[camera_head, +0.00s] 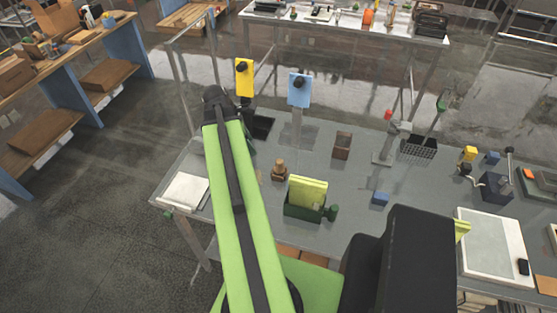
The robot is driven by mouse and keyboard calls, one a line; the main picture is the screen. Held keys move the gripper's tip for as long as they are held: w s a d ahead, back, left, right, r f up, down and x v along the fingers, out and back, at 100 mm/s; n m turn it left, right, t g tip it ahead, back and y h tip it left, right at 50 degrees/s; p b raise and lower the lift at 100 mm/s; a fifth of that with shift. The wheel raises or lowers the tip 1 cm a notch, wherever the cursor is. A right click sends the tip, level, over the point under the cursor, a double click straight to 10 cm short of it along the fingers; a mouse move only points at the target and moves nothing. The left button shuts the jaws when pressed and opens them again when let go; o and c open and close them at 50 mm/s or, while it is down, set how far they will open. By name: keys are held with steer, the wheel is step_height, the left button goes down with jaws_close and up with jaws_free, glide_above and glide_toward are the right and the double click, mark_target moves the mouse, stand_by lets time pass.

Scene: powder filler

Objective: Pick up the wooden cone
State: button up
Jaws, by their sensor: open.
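A small brown wooden piece (279,171), narrower at the top than at its base, stands upright on the grey table. It is the thing that best fits the wooden cone, though it is too small to make out its exact shape. My green arm reaches up past its left side, with a gap between them. The arm's dark far joint shows at the top, but I cannot make out my gripper or its fingers; the arm seems to hide them.
A dark green holder (300,211) with yellow-green blocks stands close in front of the wooden piece. A brown block (342,145) stands behind to the right. A blue block (380,198) and black basket (419,148) lie further right. A white pad (184,191) is at the left edge.

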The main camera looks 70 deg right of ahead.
glide_toward(278, 161)
steer(key=shift+n, duration=0.3)
steer(key=b+x, duration=0.2)
steer(key=b, duration=0.1)
steer(key=b+x, duration=0.1)
steer(key=b, duration=0.3)
steer(key=b+x, duration=0.2)
steer(key=b, duration=0.2)
steer(key=shift+s+a+f, duration=0.2)
steer(key=shift+f, duration=0.2)
steer(key=shift+s+d+f, duration=0.1)
steer(key=shift+s+f, duration=0.05)
steer(key=b+x, duration=0.5)
steer(key=shift+d+f, duration=0.1)
steer(key=shift+r, duration=0.2)
jaws_close()
